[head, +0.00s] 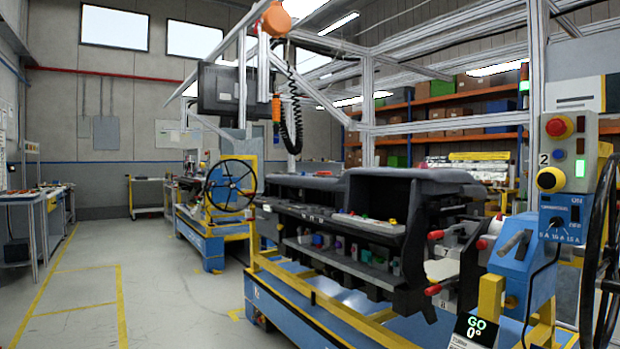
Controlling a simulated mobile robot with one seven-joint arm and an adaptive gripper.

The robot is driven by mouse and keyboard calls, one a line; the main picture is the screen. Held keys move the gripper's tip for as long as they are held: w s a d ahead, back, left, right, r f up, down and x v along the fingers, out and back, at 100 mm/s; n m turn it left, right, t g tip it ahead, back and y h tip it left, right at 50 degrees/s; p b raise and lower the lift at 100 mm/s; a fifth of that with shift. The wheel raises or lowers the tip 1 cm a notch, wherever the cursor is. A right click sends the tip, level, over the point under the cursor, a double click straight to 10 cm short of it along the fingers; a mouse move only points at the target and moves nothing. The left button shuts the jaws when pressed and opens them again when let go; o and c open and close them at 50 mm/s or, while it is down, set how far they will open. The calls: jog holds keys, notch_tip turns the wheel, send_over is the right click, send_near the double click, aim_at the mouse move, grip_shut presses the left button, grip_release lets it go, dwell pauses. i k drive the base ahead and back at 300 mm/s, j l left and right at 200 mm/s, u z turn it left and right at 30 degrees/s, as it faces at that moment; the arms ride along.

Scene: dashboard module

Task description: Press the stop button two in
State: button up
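A grey control box (582,150) stands on a post at the right, facing partly left. A small plate with the number 2 (543,158) is just below that button. I cannot tell whether the red button is pressed in. My gripper is not in view.
A blue unit with a grey lever (514,243) and a black handwheel (599,250) are below and right of the box. A screen (474,327) reads GO 0°. A black dashboard module (355,225) sits on a blue stand at the centre. Grey floor (170,290) at the left is clear.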

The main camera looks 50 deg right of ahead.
aim_at(555, 127)
jog(key=z, duration=2.6)
